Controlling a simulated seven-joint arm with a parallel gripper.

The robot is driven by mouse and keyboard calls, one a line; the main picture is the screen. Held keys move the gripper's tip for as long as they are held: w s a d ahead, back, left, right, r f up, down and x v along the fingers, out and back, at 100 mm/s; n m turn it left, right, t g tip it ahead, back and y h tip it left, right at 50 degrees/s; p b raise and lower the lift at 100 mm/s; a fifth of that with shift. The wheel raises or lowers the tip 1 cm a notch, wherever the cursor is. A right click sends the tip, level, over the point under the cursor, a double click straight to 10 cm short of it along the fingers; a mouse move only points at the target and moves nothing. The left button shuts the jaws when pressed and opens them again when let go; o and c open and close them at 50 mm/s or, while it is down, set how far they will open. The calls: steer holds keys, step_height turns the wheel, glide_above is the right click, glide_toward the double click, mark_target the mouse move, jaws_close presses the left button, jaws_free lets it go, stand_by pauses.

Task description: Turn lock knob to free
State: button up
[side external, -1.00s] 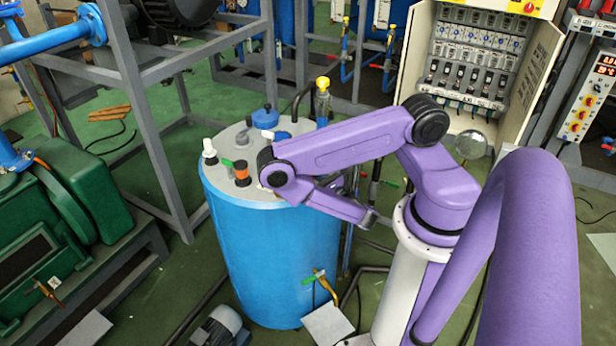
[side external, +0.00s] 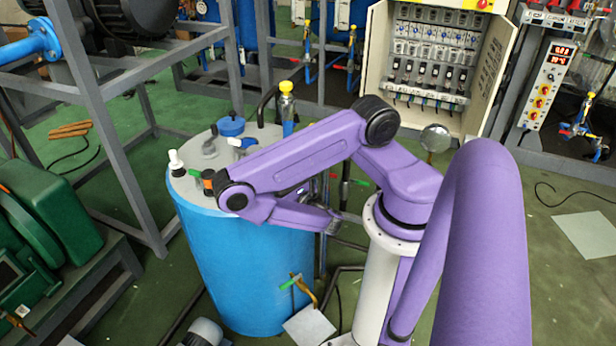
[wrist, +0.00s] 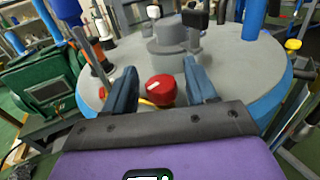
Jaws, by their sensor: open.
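A red knob (wrist: 161,89) with a white mark on top shows in the wrist view, with a bit of yellow below it. My gripper (wrist: 158,66) is open, with one dark blue finger on each side of the knob. I see a gap at each side, but contact cannot be told for sure. The knob is near the front of the grey lid (wrist: 225,60) of the blue tank. In the side view, I cannot make out the red knob, and my purple arm covers part of the lid (side external: 205,145).
Lid fittings stand close by: a grey stepped hub (wrist: 172,42), a black-topped post (wrist: 195,20), a white-capped fitting (side external: 176,162) and a yellow-capped valve (side external: 286,88). A green machine (wrist: 48,88) is at the left. An electrical cabinet (side external: 430,50) stands behind.

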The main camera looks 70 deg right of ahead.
steer(key=shift+a, duration=0.1)
steer(key=m+g+h, duration=0.5)
steer(key=h, duration=0.1)
steer(key=shift+w+h, duration=0.1)
steer(key=shift+h, duration=0.2)
steer(key=m+g+h, duration=0.1)
steer(key=m+g, duration=0.1)
steer(key=g, duration=0.1)
steer(key=m+g+h, duration=0.2)
steer(key=m+g, duration=0.1)
steer(key=g, duration=0.1)
steer(key=shift+m+h, duration=0.3)
steer(key=shift+a+g, duration=0.25)
steer(key=shift+g, duration=0.25)
steer(key=s+a, duration=0.2)
steer(key=a, duration=0.6)
steer(key=s+a, duration=0.2)
steer(key=a, duration=0.7)
steer(key=s+r+m+g+y, duration=0.1)
steer(key=s+r+m+y, duration=0.3)
steer(key=s+r+y, duration=0.2)
steer(key=s+r+m+g+y, duration=0.2)
steer(key=s+r+y, duration=0.4)
steer(key=r+y, duration=0.5)
steer(key=shift+s+d+r+m, duration=0.25)
steer(key=shift+d+r+m, duration=0.2)
steer(key=shift+r+m, duration=0.7)
steer(key=shift+s+r+n, duration=0.1)
steer(key=shift+r+n, duration=0.15)
steer(key=shift+r, duration=0.05)
